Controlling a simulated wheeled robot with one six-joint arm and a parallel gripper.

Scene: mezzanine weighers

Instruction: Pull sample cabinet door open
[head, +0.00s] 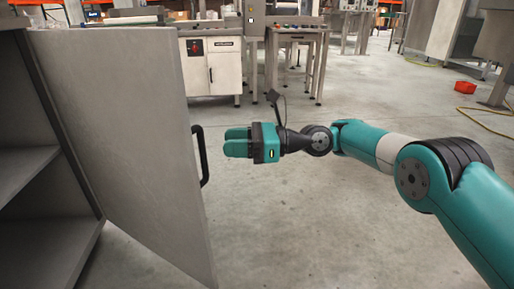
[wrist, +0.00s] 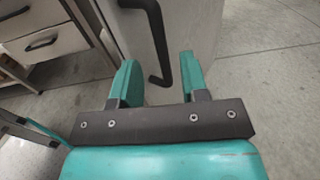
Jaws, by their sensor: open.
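The grey sample cabinet door (head: 120,130) stands swung wide open at the left of the head view, its free edge toward me. A black bar handle (head: 203,155) sits on its outer face near that edge. My gripper (head: 230,141) is open and empty, to the right of the handle with its fingers pointing at it. A gap shows between the fingertips and the handle. In the wrist view the handle (wrist: 158,40) is ahead of the two spread green fingers, in line with the space between them. The open cabinet interior with its shelf (head: 27,165) shows at the far left.
A white cabinet bench (head: 222,75) and a metal table (head: 300,38) stand behind. The concrete floor around my gripper is clear.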

